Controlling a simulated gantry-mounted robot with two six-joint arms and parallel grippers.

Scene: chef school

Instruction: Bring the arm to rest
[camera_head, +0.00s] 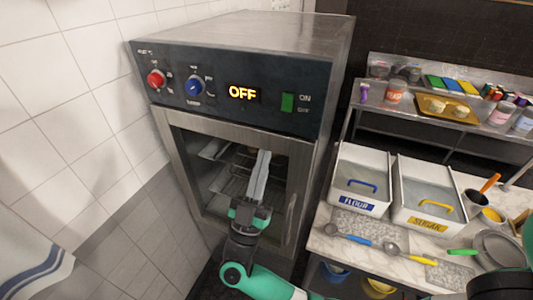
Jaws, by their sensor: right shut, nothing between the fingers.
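My right gripper (263,156) is shut and empty, its long grey fingers pointing up and away in front of the oven. Its teal and black arm (262,281) comes up from the bottom of the picture. The oven (232,120) is a steel cabinet with a dark control panel, and its display (242,93) reads OFF. Behind the fingers show the oven's front opening and wire racks (225,180). I cannot tell whether the fingers touch the oven front. My left gripper is not in view.
Right of the oven, a counter (322,242) holds a flour bin (349,207), a sugar bin (412,217), measuring spoons and a pan (499,250). A steel shelf with jars stands behind. A tiled wall (60,120) closes the left side; a striped towel (35,270) hangs lower left.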

